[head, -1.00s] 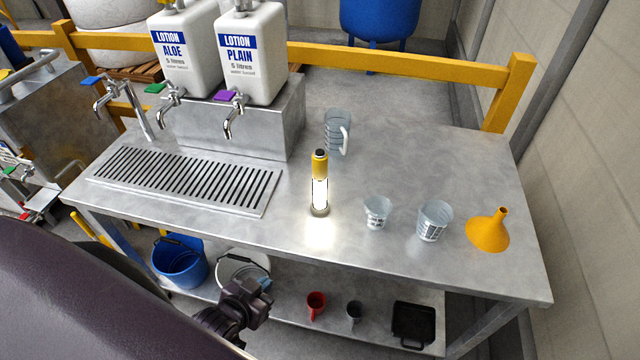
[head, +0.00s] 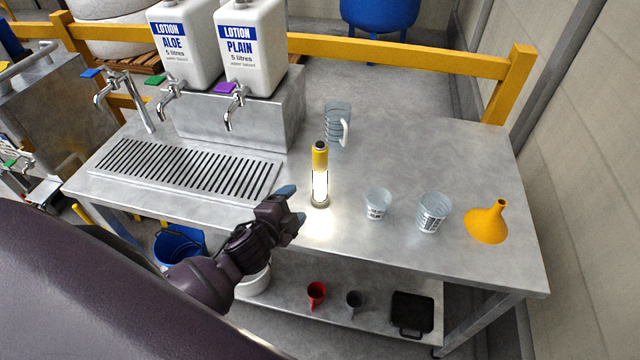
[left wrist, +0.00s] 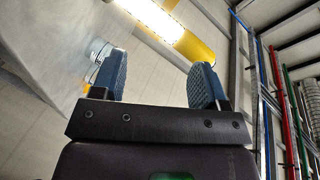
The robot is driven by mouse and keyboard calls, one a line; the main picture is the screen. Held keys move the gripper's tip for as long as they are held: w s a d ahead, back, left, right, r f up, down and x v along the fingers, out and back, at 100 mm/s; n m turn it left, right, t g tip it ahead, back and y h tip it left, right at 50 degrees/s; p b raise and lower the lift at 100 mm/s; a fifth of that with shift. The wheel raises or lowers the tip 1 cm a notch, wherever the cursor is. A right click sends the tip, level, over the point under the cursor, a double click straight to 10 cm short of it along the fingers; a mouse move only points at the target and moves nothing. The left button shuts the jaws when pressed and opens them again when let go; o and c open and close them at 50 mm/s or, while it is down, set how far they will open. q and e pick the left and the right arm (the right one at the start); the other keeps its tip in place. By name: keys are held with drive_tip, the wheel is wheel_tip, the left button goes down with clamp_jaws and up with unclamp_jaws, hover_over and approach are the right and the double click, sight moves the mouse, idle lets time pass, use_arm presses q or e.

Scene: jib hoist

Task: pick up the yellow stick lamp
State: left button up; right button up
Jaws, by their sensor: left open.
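The yellow stick lamp (head: 320,160) stands upright and lit on the steel table, with a yellow top, a glowing tube and a grey base. My left gripper (head: 294,203) is just left of and in front of the lamp's lower part in the head view. In the left wrist view the gripper (left wrist: 158,82) is open, its two blue pads apart with nothing between them. The lamp (left wrist: 165,25) shows there beyond the fingertips, its yellow part toward the right pad. My right gripper is not in view.
A clear jug (head: 337,125) stands behind the lamp. Two clear cups (head: 377,204) (head: 433,213) and an orange funnel (head: 487,222) stand to its right. A drain grille (head: 185,170) and lotion containers (head: 252,50) are at left. Red (head: 316,294) and grey mugs sit on the lower shelf.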

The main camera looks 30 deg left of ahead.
sight(324, 158)
use_arm(q)
drive_tip(key=shift+w+d+r+m+t+h, duration=0.15)
drive_tip(key=shift+w+r+m+t, duration=0.35)
drive_tip(key=shift+w+m, duration=2.65)
drive_tip(key=shift+w+d+r+m+t+h, duration=0.35)
drive_tip(key=shift+w+m, duration=1.2)
drive_tip(key=shift+m, duration=3.1)
drive_tip(key=shift+w+a+r+m+t, duration=0.1)
drive_tip(key=shift+w+r+m+t, duration=0.45)
drive_tip(key=shift+w+m, duration=2.6)
drive_tip(key=shift+s+r+m, duration=0.1)
drive_tip(key=shift+s+m, duration=0.65)
drive_tip(key=shift+s, duration=0.05)
drive_tip(key=shift+c, duration=0.4)
clamp_jaws()
